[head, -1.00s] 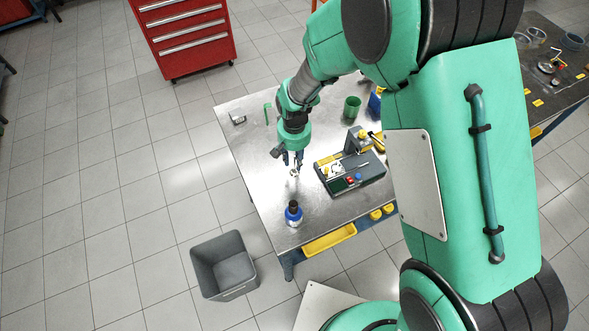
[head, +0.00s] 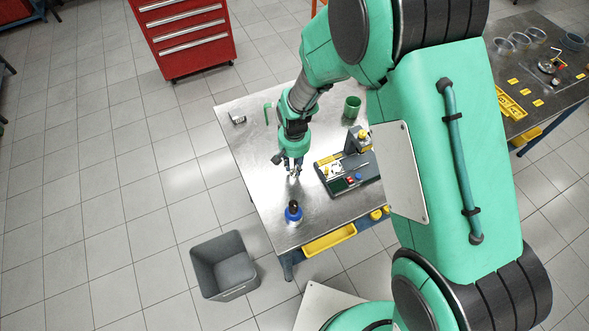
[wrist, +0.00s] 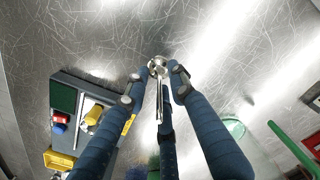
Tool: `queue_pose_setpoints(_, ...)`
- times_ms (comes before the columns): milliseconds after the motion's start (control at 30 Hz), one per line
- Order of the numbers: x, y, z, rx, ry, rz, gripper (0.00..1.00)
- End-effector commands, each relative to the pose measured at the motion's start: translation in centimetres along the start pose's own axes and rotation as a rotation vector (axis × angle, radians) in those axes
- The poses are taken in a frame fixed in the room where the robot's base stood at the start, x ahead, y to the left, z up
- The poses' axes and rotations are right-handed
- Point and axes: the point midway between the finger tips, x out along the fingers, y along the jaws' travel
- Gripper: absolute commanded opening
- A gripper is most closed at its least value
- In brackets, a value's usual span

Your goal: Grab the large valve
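The large valve is a shiny metal piece with a round head and thin stem (wrist: 157,68). In the wrist view it stands between the fingers of my gripper (wrist: 157,82), its stem running toward the palm. The blue fingers are spread around it, with a gap beside the stem; the right fingertip is very near the head's edge. A third finger partly overlaps the stem's near end. In the head view my gripper (head: 294,173) points down close above the metal table (head: 250,150), and the valve is small and mostly hidden among the fingers.
A blue bottle with a black top (head: 293,212) stands in front of my gripper. A grey fixture with coloured parts (head: 345,181) lies to the right. A green cup (head: 352,107) stands farther back. A grey bin (head: 224,266) is on the floor.

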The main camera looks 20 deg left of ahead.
Motion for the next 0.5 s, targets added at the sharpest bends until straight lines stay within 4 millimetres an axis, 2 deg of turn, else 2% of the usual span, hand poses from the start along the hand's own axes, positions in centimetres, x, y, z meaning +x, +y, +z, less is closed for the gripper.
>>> queue_pose_setpoints(33,0.0,0.0,0.0,0.0,0.0,0.0,0.1)
queue_pose_setpoints(100,-0.01,0.0,0.0,0.0,0.0,0.0,0.0)
queue_pose_setpoints(500,-0.02,0.0,-0.01,0.0,0.0,0.0,0.0)
